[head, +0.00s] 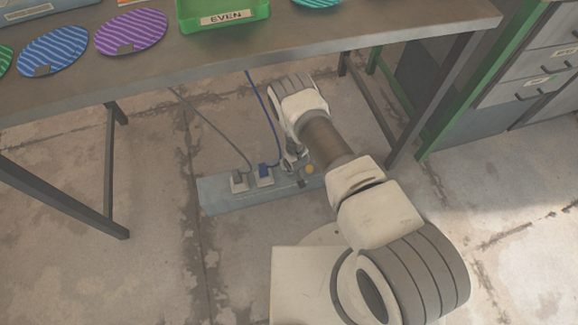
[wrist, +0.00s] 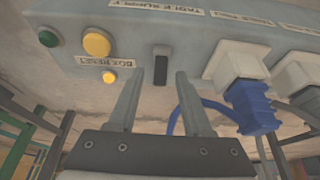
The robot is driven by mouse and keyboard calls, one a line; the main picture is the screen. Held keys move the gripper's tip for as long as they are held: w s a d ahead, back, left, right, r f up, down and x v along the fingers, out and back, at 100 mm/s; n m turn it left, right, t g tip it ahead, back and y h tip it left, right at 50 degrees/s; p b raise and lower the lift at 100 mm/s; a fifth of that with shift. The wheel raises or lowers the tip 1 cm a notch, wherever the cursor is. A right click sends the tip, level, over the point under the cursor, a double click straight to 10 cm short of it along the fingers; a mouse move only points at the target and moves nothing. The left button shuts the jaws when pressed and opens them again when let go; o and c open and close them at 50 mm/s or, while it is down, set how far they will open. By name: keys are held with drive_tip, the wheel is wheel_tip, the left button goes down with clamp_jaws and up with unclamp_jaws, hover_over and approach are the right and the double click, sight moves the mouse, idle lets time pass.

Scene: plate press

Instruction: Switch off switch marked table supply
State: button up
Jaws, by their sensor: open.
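The grey supply box (head: 215,198) lies on the floor under the table. In the wrist view a black rocker switch (wrist: 161,65) sits on its face (wrist: 190,48), below a label (wrist: 150,5) that appears to read TABLE SUPPLY, partly cut off at the top edge. My gripper (wrist: 159,75) is open and empty, with one finger on each side of the switch in the picture. I cannot tell whether the fingertips touch the panel or which way the switch is set. In the head view my gripper (head: 294,158) is low over the right part of the box.
Left of the switch are a large yellow button (wrist: 97,42), a green button (wrist: 48,38) and a small yellow button (wrist: 109,77) by a BOX RESET label (wrist: 102,61). Right of it a blue plug (wrist: 251,107) with a cable stands close to my right finger. The table (head: 300,47) hangs over.

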drive_tip(key=shift+c, duration=0.2)
clamp_jaws()
drive_tip(key=shift+s, duration=0.15)
drive_tip(key=shift+s+t, duration=0.2)
drive_tip(key=shift+t, duration=0.5)
drive_tip(key=shift+s+d+t+y, duration=0.15)
drive_tip(key=shift+t+y, duration=0.25)
drive_tip(key=shift+t, duration=0.4)
drive_tip(key=shift+r, duration=0.1)
